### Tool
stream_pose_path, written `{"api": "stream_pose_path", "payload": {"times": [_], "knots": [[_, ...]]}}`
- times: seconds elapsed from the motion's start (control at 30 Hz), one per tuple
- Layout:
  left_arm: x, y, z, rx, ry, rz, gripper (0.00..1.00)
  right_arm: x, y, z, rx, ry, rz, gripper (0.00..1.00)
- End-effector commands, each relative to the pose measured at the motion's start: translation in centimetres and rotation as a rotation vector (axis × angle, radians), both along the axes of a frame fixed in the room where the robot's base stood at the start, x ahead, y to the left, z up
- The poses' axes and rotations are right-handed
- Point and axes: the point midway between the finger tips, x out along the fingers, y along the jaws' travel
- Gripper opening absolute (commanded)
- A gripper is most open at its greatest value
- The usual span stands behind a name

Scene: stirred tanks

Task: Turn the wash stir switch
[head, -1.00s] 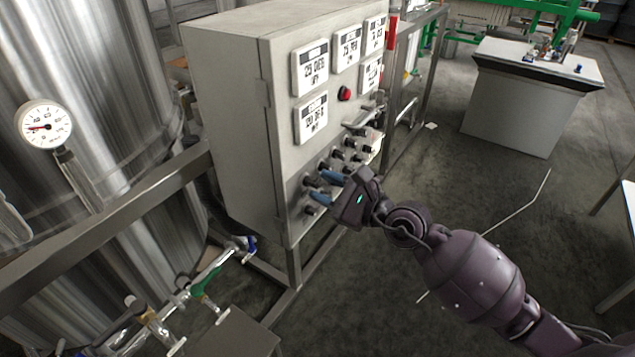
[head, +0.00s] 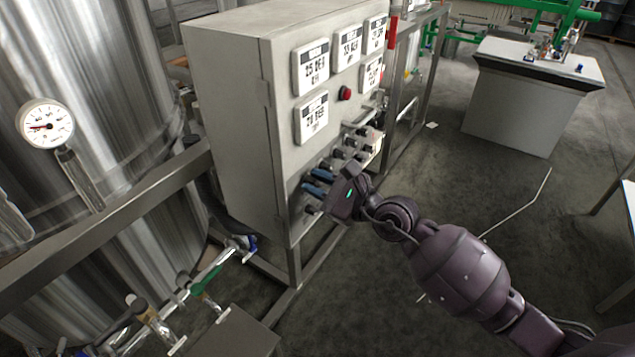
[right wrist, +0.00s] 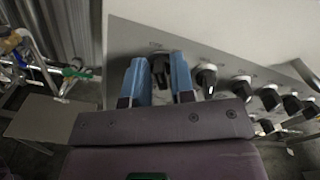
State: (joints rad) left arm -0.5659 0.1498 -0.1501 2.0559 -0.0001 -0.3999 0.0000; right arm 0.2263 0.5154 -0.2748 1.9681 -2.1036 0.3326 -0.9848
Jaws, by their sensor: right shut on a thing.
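A grey control cabinet (head: 232,140) carries rows of black rotary switches on the lower part of its front. My right gripper (head: 315,182) is at the lower-left switches, its two blue fingers pointing at the panel. In the right wrist view the fingers (right wrist: 160,77) stand on either side of one black switch (right wrist: 160,66) and are shut on it. The fingers hide part of this switch, and its label is too small to read, so I cannot confirm by name that it is the wash stir switch. My left gripper is not in view.
Several other black switches (right wrist: 207,78) sit close to the right of the gripped one. Above them are white displays (head: 311,67) and a red button (head: 345,93). A steel tank with a gauge (head: 46,124) stands at the left. The floor right of the cabinet is mostly open.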

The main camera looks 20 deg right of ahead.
Motion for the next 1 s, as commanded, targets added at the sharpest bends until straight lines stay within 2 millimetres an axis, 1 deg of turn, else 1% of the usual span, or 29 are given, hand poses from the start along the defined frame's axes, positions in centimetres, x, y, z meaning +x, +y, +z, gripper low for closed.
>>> {"api": "stream_pose_path", "payload": {"times": [0.17, 0.37, 0.57, 0.77, 0.87, 1.0], "knots": [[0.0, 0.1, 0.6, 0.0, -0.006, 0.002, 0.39, 0.0, -0.1, 0.2, 0.043, 0.033, -0.001, 0.0], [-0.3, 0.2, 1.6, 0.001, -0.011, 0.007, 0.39, 0.0, -0.1, 0.5, 0.146, 0.112, -0.001, 0.0], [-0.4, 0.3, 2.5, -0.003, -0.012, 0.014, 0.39, 0.1, -0.2, 0.6, 0.289, 0.224, -0.002, 0.0], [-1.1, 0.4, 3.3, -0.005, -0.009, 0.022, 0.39, 0.2, -0.3, 0.5, 0.44, 0.342, -0.002, 0.0], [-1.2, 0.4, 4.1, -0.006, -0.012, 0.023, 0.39, 0.3, -0.4, 0.5, 0.512, 0.399, -0.002, 0.0], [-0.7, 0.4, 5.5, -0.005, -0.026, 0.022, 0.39, 0.3, -0.4, 0.4, 0.606, 0.472, -0.002, 0.0]]}}
